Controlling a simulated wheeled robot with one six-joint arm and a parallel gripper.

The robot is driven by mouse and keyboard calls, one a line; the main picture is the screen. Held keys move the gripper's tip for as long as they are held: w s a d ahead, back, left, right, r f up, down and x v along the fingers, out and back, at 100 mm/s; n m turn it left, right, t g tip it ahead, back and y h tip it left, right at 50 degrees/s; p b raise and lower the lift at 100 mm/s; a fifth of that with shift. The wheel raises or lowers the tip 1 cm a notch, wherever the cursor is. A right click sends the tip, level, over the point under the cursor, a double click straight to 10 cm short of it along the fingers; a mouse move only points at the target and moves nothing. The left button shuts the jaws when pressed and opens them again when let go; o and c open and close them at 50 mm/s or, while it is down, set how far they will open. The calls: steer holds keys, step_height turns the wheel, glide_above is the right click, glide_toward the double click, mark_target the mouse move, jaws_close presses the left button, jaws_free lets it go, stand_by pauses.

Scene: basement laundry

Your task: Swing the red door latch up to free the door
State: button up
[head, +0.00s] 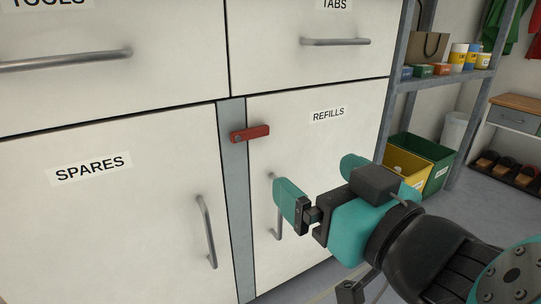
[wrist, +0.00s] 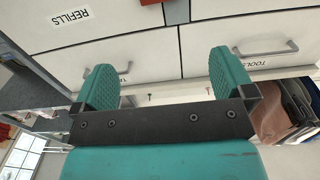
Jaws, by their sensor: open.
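The red latch (head: 250,133) is a short bar lying nearly level, its left end on the grey post (head: 233,190) and its right end across the edge of the white REFILLS door (head: 325,150). In the wrist view only a bit of the red latch (wrist: 150,2) shows at the top edge. My gripper (head: 312,172) is open and empty, with its teal fingers apart, below and to the right of the latch in the head view. It also shows in the wrist view (wrist: 165,80). The gripper does not appear to touch the latch.
The REFILLS door's upright handle (head: 278,222) is partly hidden behind one finger. The SPARES door (head: 100,220) with its handle (head: 207,232) is left of the post. TOOLS and TABS drawers with bar handles are above. A metal shelf (head: 440,80) with bins stands at right.

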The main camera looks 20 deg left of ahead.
mark_target(252, 130)
steer(key=p+x, duration=0.8)
steer(key=x, duration=0.9)
steer(key=shift+a+p, duration=0.2)
steer(key=shift+p, duration=0.1)
